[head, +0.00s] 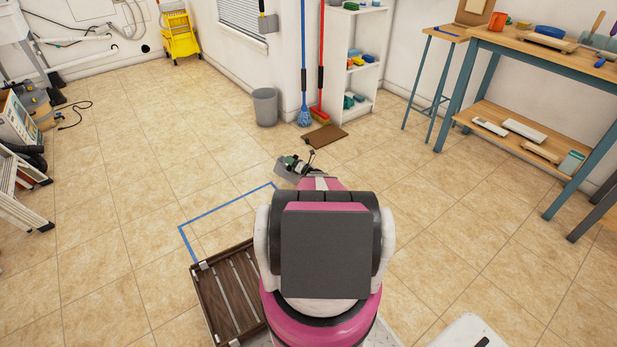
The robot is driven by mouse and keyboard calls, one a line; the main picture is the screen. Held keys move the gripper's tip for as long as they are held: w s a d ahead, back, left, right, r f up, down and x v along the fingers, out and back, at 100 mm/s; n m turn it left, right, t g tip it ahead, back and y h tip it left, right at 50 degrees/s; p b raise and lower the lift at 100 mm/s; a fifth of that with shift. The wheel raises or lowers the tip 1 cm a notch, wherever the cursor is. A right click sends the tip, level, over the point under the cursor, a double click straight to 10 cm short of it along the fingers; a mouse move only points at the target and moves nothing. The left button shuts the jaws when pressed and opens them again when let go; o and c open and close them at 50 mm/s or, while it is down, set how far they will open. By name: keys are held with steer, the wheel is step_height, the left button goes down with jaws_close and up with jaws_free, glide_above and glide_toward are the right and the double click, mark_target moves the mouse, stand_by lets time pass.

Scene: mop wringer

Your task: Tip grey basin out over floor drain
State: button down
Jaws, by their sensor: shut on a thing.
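My gripper (301,163) is just beyond my pink and black arm, low over the tiled floor. It is shut on a grey piece (287,174), which looks like the edge of the grey basin. Only a tilted sliver of it shows; my arm hides the rest, so I cannot tell how far it is tipped or what is in it. No floor drain is in sight; the floor behind my arm is hidden.
Blue tape (213,213) marks the floor left of my arm, beside a dark slatted wooden crate (206,309). A grey bin (264,107), blue mop (304,115), red broom (319,112) and brown mat (324,136) are ahead. A workbench (541,51) stands right.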

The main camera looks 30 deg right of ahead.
steer(key=shift+w+d+r+m, duration=0.1)
steer(key=shift+d+r+m, duration=0.1)
steer(key=shift+d+m, duration=0.55)
